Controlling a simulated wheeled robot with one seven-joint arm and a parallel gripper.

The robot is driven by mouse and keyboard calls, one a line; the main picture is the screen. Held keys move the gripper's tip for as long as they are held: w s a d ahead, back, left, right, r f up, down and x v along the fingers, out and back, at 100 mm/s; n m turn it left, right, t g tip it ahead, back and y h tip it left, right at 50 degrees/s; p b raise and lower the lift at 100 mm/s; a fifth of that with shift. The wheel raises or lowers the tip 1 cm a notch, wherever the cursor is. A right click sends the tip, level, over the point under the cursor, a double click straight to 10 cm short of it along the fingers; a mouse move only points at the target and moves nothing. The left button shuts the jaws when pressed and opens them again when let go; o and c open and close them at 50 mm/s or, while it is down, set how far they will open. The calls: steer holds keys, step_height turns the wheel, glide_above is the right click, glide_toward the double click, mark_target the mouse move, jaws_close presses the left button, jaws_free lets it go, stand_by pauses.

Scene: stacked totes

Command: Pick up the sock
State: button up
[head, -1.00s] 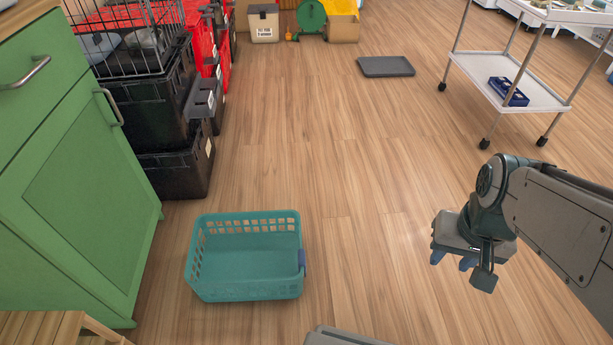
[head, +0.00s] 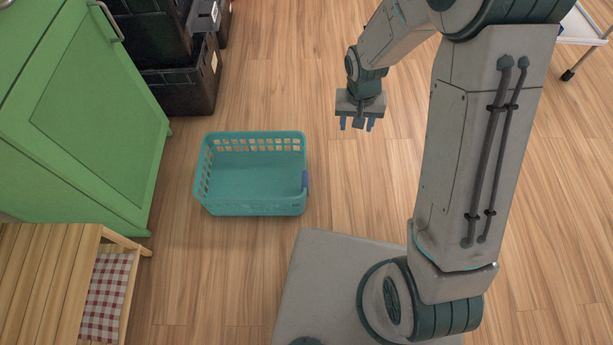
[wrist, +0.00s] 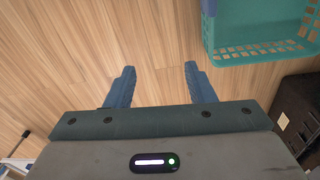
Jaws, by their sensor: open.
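No sock can be made out in any view. A teal plastic basket (head: 250,208) stands on the floor left of centre in the head view, and its inside looks empty. A small blue piece (head: 305,181) sits at its right rim; I cannot tell what it is. My gripper (head: 356,125) is above the floor, to the right of the basket and a little behind it, pointing down. In the wrist view its two blue fingers (wrist: 158,88) are apart with only bare floor between them. The basket (wrist: 262,50) shows at the upper right there.
A green cabinet (head: 95,120) stands at the left, with black crates (head: 180,90) behind it. A wooden bench (head: 45,275) with a red checked cloth (head: 104,298) is at the lower left. A white cart (head: 583,28) is at the far right. The floor around the basket is clear.

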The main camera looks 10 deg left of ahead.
steer(key=a+f+p, duration=0.1)
steer(key=a+f, duration=0.6)
steer(key=f, duration=0.3)
steer(key=n+p, duration=0.1)
steer(key=p, duration=0.1)
glide_toward(306, 178)
steer(key=shift+g, duration=0.4)
steer(key=f+b, duration=0.1)
steer(key=f, duration=0.1)
steer(key=f+b, duration=0.1)
steer(key=f, duration=0.2)
steer(key=f+b, duration=0.1)
steer(key=f, duration=0.2)
steer(key=shift+w+f, duration=0.1)
steer(key=shift+w, duration=0.2)
steer(key=shift+f+b, duration=1.8)
steer(key=shift+f, duration=1.2)
steer(key=shift+r, duration=0.1)
steer(key=c, duration=1)
